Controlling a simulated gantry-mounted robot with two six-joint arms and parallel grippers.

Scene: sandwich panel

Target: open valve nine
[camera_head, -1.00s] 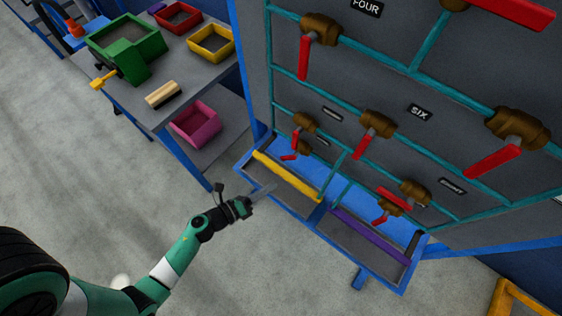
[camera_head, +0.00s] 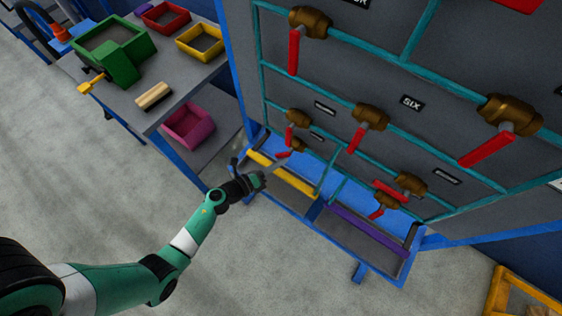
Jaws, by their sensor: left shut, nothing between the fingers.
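The grey valve panel (camera_head: 440,130) fills the right side, with brass valves and red handles on teal pipes. The only label I can read clearly is SIX (camera_head: 411,103); I cannot tell which valve is nine. Low on the left, a valve (camera_head: 297,118) with a hanging red handle sits above a smaller valve (camera_head: 298,145) whose red handle (camera_head: 284,154) points left. Farther right is a low pair of valves (camera_head: 410,183). My right gripper is not in view.
Yellow (camera_head: 284,176) and purple (camera_head: 368,232) bars edge the blue-framed base below the panel. The floor in front is clear.

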